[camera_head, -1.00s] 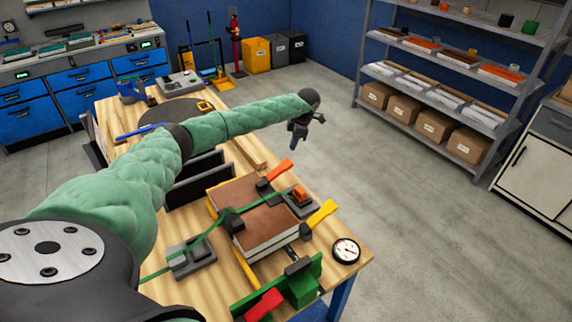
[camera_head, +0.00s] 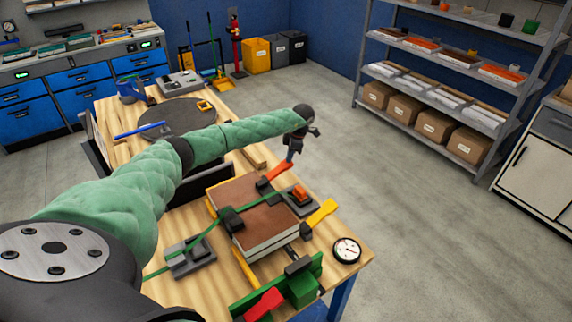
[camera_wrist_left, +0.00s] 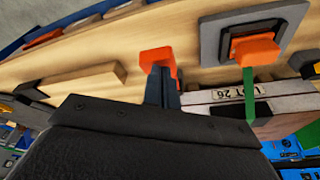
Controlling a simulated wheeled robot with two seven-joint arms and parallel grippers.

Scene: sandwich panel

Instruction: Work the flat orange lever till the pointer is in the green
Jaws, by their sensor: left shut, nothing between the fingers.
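A flat orange lever (camera_head: 279,171) sticks out from a dark clamp at the far edge of the strapped panel stack (camera_head: 240,195). My left gripper (camera_head: 291,158) is shut and empty, pointing down just beside the lever's outer end. In the left wrist view the shut fingers (camera_wrist_left: 163,80) overlap the orange lever (camera_wrist_left: 156,56); I cannot tell whether they touch. A second orange piece sits on a grey strap buckle (camera_head: 302,206). The dial (camera_head: 346,250) has a white face; its pointer is too small to read. My right gripper is not in view.
A yellow lever (camera_head: 321,213) stands at the stack's right, and a red lever (camera_head: 264,304) on a green clamp at the front. A green strap (camera_head: 205,233) crosses the stack. A wooden strip lies behind. The floor right of the table is clear.

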